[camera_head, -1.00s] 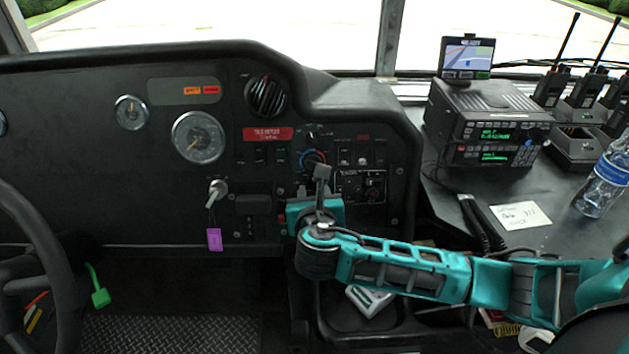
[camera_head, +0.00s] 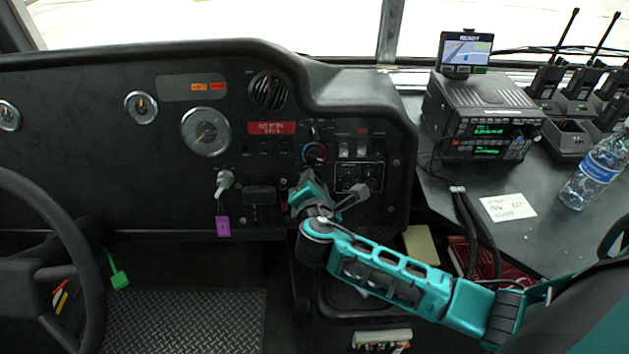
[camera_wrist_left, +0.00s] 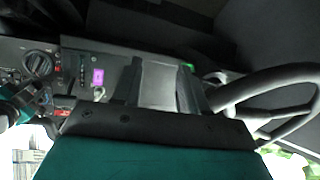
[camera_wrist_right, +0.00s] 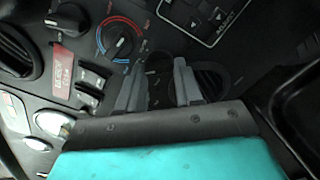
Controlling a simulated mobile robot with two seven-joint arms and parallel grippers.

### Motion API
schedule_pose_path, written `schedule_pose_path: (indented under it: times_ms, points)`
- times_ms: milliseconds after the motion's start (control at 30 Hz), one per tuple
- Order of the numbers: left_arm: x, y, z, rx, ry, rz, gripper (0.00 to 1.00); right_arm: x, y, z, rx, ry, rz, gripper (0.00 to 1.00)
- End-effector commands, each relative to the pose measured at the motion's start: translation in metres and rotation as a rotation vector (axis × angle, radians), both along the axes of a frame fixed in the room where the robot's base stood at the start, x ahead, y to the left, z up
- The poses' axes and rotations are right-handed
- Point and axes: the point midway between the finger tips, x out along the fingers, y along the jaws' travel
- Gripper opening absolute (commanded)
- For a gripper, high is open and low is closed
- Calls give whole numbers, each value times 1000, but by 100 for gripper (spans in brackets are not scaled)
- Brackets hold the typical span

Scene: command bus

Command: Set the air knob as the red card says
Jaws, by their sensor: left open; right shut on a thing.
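The red card (camera_head: 271,128) is a red label with pale, unreadable lettering on the dash; it also shows in the right wrist view (camera_wrist_right: 60,68). A round knob with a blue and red ring (camera_head: 314,153) is right of it; it also shows in the right wrist view (camera_wrist_right: 122,42), just beyond the fingers. My right gripper (camera_wrist_right: 157,77) is at the panel below that knob, fingers shut on a dark, knob-like part mostly hidden between them; I cannot read its setting. My left gripper (camera_wrist_left: 160,82) is open and empty, and outside the head view.
A key with a purple tag (camera_head: 223,226) hangs left of my right gripper. The steering wheel (camera_head: 75,255) is at the left. A radio unit (camera_head: 485,118), a paper note (camera_head: 508,208) and a water bottle (camera_head: 595,170) are on the right-hand counter.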

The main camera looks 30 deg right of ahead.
Motion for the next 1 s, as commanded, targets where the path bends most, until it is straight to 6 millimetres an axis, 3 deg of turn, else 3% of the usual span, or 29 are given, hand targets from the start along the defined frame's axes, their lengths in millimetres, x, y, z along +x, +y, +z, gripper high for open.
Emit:
schedule_pose_path:
  times_ms: [600,1000]
  points:
    - [0,2,-2,3,-1,-1,43,0,0,-1,495,-236,-204,5]
    - [2,-2,-3,-4,-3,-5,43,1,0,1,735,-354,-301,5]
